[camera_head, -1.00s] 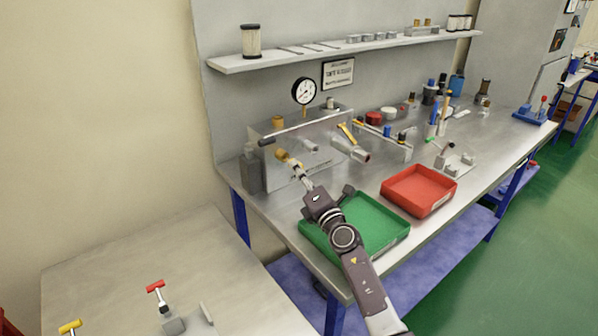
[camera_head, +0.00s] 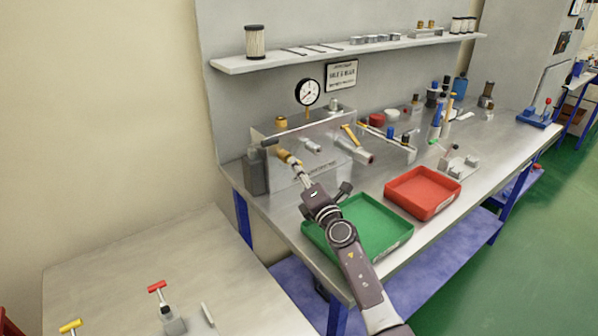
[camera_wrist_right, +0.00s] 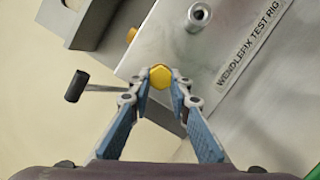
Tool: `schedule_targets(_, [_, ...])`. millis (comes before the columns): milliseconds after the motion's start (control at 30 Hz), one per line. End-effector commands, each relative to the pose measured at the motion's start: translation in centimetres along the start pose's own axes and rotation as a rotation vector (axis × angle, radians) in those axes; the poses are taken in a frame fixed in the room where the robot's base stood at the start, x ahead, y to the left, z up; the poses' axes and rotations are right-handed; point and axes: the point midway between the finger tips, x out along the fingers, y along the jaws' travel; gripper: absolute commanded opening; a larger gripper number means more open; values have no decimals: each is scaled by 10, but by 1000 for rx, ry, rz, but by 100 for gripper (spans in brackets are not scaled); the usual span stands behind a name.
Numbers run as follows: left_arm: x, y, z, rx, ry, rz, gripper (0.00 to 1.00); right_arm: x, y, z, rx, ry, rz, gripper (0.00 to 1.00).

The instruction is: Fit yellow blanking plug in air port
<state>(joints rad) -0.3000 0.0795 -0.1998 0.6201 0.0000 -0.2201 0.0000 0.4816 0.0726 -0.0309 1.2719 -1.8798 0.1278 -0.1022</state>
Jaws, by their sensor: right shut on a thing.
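The yellow blanking plug (camera_wrist_right: 160,76) has a hexagonal head and sits between the fingertips of my right gripper (camera_wrist_right: 161,84), which is shut on it. In the head view the plug (camera_head: 285,157) is at the left part of the rig's front face, with my right gripper (camera_head: 297,171) reaching up to it. The plug hides whatever lies behind it, so I cannot tell whether it is in an air port. The metal test rig (camera_head: 290,180) stands at the bench's left end. My left gripper is not in view.
A black-knobbed lever (camera_wrist_right: 75,86) is close to the left finger. A green tray (camera_head: 375,222) lies under my arm, beside a red tray (camera_head: 422,190).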

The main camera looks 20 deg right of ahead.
Motion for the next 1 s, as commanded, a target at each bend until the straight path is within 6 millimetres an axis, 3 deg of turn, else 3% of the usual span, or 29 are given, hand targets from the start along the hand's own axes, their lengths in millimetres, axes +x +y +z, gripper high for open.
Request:
schedule_targets(400, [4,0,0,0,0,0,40,9,0,-3,1,0,0,0])
schedule_targets(433, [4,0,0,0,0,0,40,9,0,-2,1,0,0,21])
schedule_targets(600, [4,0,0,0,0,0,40,9,0,-2,1,0,0,38])
schedule_targets(1000, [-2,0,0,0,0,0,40,0,0,-2,0,2,-2,38])
